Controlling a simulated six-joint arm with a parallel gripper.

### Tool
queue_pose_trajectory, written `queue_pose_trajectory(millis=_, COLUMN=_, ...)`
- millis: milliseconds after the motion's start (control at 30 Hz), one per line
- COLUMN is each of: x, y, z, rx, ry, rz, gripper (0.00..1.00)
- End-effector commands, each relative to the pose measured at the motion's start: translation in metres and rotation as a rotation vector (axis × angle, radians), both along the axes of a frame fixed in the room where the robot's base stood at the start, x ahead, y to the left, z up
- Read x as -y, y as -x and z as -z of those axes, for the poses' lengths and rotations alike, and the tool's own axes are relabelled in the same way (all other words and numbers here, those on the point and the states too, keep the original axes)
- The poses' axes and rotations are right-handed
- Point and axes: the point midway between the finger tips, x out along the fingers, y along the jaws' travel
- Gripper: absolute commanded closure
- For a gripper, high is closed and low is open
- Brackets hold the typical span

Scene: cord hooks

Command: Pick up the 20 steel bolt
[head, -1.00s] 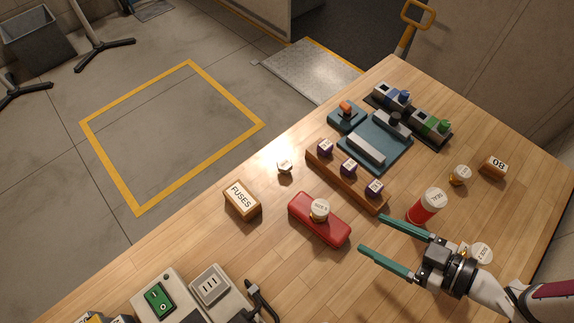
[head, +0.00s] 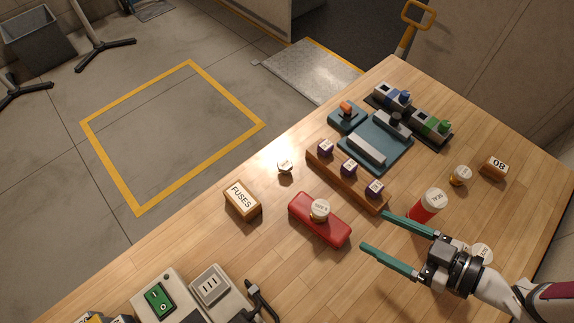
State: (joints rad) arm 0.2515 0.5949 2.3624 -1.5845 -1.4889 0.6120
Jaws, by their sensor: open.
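My gripper (head: 374,230) is open and empty, with its two green fingers pointing left over the table. Several round-topped pieces carry small labels that I cannot read with certainty, so I cannot tell which is the 20 steel bolt. One small piece (head: 285,167) stands alone near the table's far left edge. Another (head: 320,209) sits on a red block (head: 330,228), left of my gripper. A third (head: 461,175) stands at the right. A white round top (head: 482,253) is partly hidden behind my gripper's wrist.
A wooden rack (head: 325,165) holds purple cubes. A FUSES box (head: 242,200), a numbered block (head: 494,167) and a blue-grey fixture (head: 365,148) stand around. Table between FUSES box and switch (head: 159,300) is clear.

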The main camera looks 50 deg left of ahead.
Motion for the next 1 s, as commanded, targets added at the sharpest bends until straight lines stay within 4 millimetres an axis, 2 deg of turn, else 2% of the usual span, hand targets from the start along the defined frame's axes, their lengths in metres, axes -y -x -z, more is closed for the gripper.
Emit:
queue_pose_trajectory(millis=233, x=0.000, y=0.000, z=-0.097, rx=0.017, ry=0.005, rz=-0.002, gripper=0.19)
queue_pose_trajectory(millis=467, x=-0.064, y=-0.062, z=-0.046, rx=-0.068, ry=0.263, rz=0.179, gripper=0.19)
queue_pose_trajectory(millis=567, x=-0.098, y=-0.087, z=-0.026, rx=-0.069, ry=0.373, rz=0.293, gripper=0.19)
queue_pose_trajectory(millis=667, x=-0.142, y=-0.108, z=-0.011, rx=-0.044, ry=0.473, rz=0.444, gripper=0.19)
queue_pose_trajectory(millis=733, x=-0.179, y=-0.117, z=-0.006, rx=-0.011, ry=0.524, rz=0.584, gripper=0.19)
queue_pose_trajectory(millis=800, x=-0.221, y=-0.114, z=-0.008, rx=0.034, ry=0.541, rz=0.753, gripper=0.19)
queue_pose_trajectory(millis=867, x=-0.255, y=-0.099, z=-0.017, rx=0.072, ry=0.520, rz=0.908, gripper=0.19)
queue_pose_trajectory(millis=900, x=-0.273, y=-0.084, z=-0.025, rx=0.091, ry=0.490, rz=1.008, gripper=0.19)
queue_pose_trajectory(millis=967, x=-0.293, y=-0.056, z=-0.038, rx=0.106, ry=0.430, rz=1.141, gripper=0.19)
queue_pose_trajectory(millis=1000, x=-0.301, y=-0.035, z=-0.046, rx=0.109, ry=0.386, rz=1.220, gripper=0.19)
